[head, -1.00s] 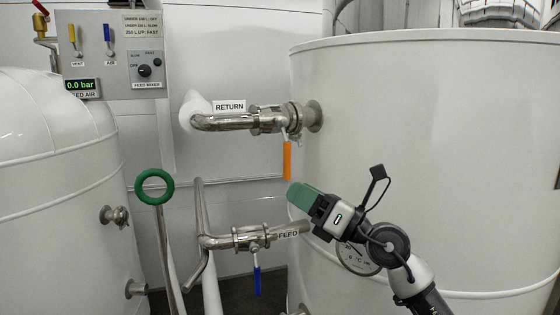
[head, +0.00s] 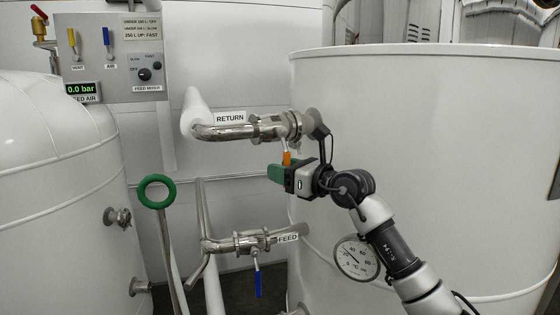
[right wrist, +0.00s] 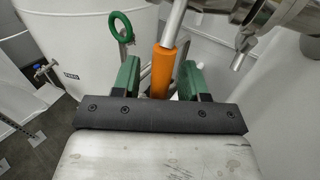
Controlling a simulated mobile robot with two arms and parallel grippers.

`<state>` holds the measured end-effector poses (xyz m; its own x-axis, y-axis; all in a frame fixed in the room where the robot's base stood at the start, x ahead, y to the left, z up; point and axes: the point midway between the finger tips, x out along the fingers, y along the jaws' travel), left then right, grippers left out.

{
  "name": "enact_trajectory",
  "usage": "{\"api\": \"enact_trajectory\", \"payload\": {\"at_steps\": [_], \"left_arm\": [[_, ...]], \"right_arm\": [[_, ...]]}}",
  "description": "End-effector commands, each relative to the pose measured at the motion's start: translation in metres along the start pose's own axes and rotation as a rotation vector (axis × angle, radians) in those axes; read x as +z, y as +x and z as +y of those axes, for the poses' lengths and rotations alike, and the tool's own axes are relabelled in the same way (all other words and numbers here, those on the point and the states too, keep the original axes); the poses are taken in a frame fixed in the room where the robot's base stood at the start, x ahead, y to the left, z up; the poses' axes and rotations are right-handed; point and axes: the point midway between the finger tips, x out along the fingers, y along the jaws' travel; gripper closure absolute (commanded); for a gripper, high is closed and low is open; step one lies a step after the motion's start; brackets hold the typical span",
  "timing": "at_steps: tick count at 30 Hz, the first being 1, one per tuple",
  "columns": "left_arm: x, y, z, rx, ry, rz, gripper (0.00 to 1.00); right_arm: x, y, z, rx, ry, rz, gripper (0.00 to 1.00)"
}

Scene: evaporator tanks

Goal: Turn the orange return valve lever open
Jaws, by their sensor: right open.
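The orange return valve lever (head: 287,158) hangs straight down below the valve on the steel RETURN pipe (head: 230,131). My right gripper (head: 276,172) is at the lever and hides its lower part in the head view. In the right wrist view the orange lever (right wrist: 160,68) stands between the two green fingers of my right gripper (right wrist: 158,78). The fingers are open, with a gap visible on either side of the lever. My left gripper is in no view.
The FEED pipe (head: 235,243) with a blue lever (head: 258,283) runs below. A large white tank (head: 430,150) with a dial gauge (head: 357,258) stands at right. A green ring handle (head: 157,191) is left of the pipes. A control panel (head: 115,60) hangs upper left.

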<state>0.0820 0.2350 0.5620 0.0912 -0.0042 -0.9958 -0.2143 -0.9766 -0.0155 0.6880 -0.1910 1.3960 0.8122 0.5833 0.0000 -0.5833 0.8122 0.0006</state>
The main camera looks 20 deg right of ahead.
Motion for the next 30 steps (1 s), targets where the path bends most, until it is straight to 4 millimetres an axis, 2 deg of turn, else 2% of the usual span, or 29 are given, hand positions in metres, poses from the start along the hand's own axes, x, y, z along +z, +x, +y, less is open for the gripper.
{"api": "enact_trajectory", "payload": {"at_steps": [4, 12, 21, 30], "left_arm": [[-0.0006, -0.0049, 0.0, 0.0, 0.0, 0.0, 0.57], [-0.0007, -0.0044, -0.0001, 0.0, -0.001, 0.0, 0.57], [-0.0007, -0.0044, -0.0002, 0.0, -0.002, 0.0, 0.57], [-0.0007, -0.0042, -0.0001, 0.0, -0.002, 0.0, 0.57]], "right_arm": [[0.0001, 0.0097, 0.0004, 0.0, 0.0, 0.001, 0.57], [-0.001, 0.0109, 0.0005, 0.0, -0.001, 0.001, 0.57], [-0.0009, 0.0106, 0.0004, 0.0, -0.001, 0.001, 1.0], [-0.0011, 0.0105, 0.0001, 0.0, 0.004, -0.001, 1.0]]}}
